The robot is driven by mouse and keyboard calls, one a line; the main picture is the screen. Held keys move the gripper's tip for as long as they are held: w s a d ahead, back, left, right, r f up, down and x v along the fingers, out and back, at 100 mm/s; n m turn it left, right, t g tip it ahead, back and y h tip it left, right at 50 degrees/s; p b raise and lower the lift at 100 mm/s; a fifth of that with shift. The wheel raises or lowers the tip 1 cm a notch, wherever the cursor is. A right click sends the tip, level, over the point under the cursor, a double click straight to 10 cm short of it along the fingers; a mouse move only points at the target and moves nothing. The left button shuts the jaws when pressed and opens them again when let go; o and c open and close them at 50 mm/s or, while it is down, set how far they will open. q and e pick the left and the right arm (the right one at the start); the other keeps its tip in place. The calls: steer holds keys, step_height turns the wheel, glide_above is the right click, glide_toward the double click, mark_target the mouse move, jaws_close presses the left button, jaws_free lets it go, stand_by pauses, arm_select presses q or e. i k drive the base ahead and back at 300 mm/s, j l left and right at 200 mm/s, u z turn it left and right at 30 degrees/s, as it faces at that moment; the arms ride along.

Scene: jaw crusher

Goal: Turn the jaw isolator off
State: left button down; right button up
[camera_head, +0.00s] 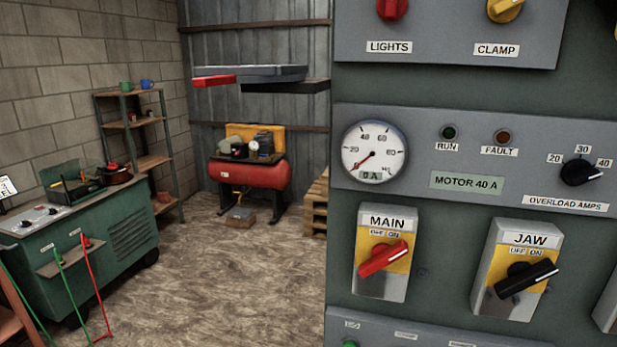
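The jaw isolator (488,299) is a grey box with a yellow plate marked OFF and ON, labelled JAW, at the lower right. Its black rotary handle (526,277) lies tilted, with its white-marked end up to the right, on the ON side. The main isolator (369,284) stands to its left, labelled MAIN, with a red handle (382,258) tilted the same way. Neither of my grippers shows in the head view, and nothing touches the jaw handle.
The panel above carries a gauge (374,152) reading 0 A, RUN and FAULT lamps and an overload dial (580,172). Another box is cut off at the right edge. Left of the panel is open floor, with a green cabinet (120,235), shelves and a red compressor (255,180).

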mark_target(523, 275)
steer(key=z, duration=1.4)
